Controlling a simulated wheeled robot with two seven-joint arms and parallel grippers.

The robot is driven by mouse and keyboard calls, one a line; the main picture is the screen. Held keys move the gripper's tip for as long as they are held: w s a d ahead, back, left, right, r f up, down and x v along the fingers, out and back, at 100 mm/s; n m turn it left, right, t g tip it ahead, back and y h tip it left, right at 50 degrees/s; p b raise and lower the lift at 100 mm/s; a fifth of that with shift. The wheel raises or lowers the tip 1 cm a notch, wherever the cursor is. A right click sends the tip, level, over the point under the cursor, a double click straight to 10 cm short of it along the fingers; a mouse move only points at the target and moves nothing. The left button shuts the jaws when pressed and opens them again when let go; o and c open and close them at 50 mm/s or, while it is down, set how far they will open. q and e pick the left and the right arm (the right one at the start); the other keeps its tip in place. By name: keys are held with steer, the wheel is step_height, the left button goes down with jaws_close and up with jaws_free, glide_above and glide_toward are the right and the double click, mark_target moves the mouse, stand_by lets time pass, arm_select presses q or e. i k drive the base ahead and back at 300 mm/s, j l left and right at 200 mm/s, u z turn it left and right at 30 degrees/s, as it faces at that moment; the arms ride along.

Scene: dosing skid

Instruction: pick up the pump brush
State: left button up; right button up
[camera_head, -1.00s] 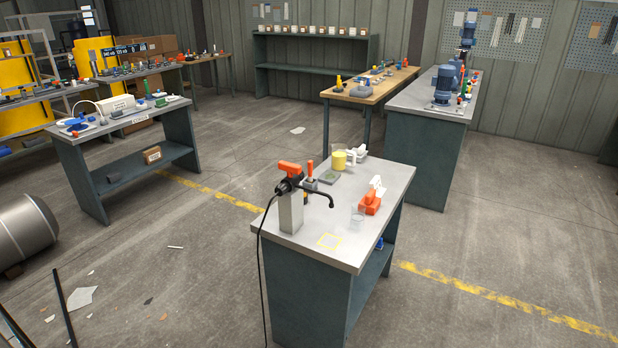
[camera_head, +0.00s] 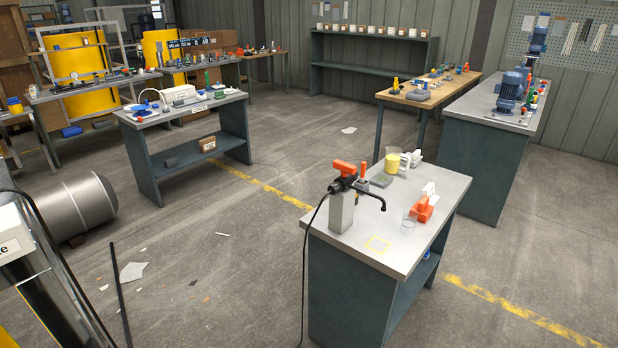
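I cannot pick out the pump brush for certain at this distance. On the near workbench (camera_head: 395,245), an orange-and-black tool (camera_head: 347,175) with a bent black spout and cable sits on a light block (camera_head: 341,212). An orange-and-white item (camera_head: 424,205) lies near the bench's right edge. A small upright orange-topped item (camera_head: 362,170) stands behind the black tool. Other benches hold many small parts too tiny to name. Neither of my grippers shows in view.
A two-tier bench (camera_head: 190,135) stands left, a wooden table (camera_head: 428,92) behind. A metal tank (camera_head: 75,208) and floor scraps (camera_head: 132,271) lie left. Open floor lies between the benches.

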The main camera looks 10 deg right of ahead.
mark_target(363, 164)
steer(key=i+l+u, duration=0.15)
steer(key=l+u, duration=0.15)
steer(key=u, duration=0.15)
steer(key=l+u, duration=0.75)
steer(key=u, duration=0.15)
steer(key=l+u, duration=0.45)
steer(key=k+l+u, duration=0.15)
steer(key=l, duration=0.3)
steer(key=k+l+u, duration=0.15)
steer(key=l, duration=0.35)
steer(key=k+l+u, duration=0.1)
steer(key=l, duration=0.3)
steer(key=k+l+u, duration=0.15)
steer(key=l, duration=0.3)
steer(key=k+l+u, duration=0.15)
steer(key=k+l, duration=0.15)
steer(key=l, duration=0.1)
